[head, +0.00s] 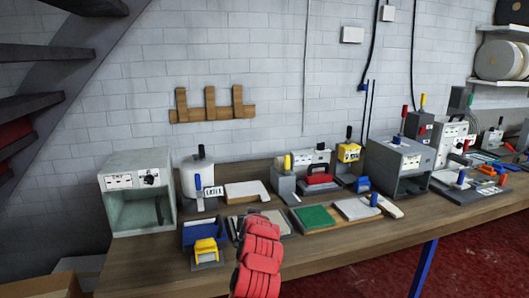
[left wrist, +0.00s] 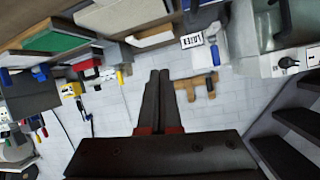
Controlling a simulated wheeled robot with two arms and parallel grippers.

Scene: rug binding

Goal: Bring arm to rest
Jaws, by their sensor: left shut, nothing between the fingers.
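My red arm (head: 260,258) rises from the bottom middle of the head view, in front of the bench edge; its fingers cannot be made out there. In the left wrist view my left gripper (left wrist: 158,75) shows two long dark fingers lying together, shut and empty. That view is turned over, with the bench at the top and the wall below. The fingers point toward the bench, and no contact shows. My right gripper is in neither view.
The wooden bench (head: 330,245) carries a grey open-front box (head: 138,190), a white pot labelled LATEX (head: 192,172), a yellow-topped block (head: 206,250), a green pad (head: 314,217) and a grey machine (head: 398,165). A wooden rack (head: 215,110) hangs on the wall. Stairs (head: 45,52) stand left.

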